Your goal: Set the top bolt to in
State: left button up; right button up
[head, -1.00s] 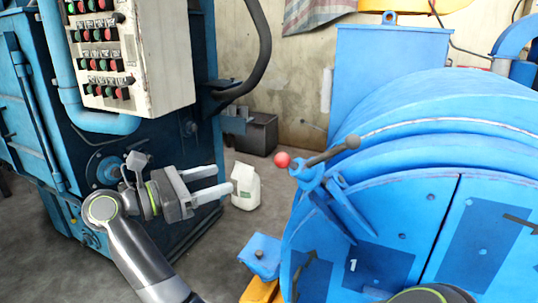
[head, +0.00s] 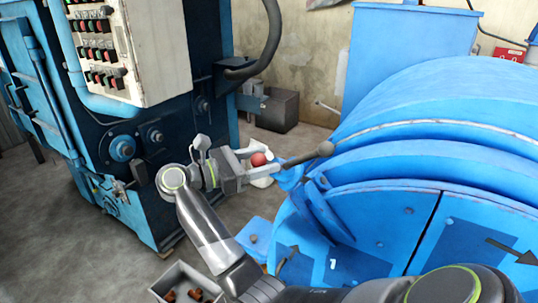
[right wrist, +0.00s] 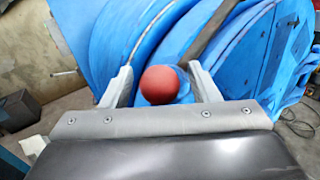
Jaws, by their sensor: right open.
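The top bolt is a dark bar (head: 305,157) on the blue drum door, with a red ball (head: 260,159) at its left end and a dark knob at its right end. My right gripper (head: 272,161) is open, with its fingers at the red ball. In the right wrist view the ball (right wrist: 159,85) sits between the two spread fingers (right wrist: 160,76), with a visible gap on each side. Part of the bolt's mount is hidden behind the gripper. My left gripper is not in view.
The blue drum (head: 430,130) fills the right side. A blue machine with a white button panel (head: 105,50) stands at the left. A grey bin with brown pieces (head: 175,276) is at the bottom. A white bag stands partly hidden behind the gripper. Grey floor lies between the machines.

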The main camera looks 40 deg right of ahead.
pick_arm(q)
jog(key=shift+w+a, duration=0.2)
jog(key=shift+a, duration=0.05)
pick_arm(e)
jog(key=shift+a, duration=0.2)
jog(key=shift+c, duration=0.3)
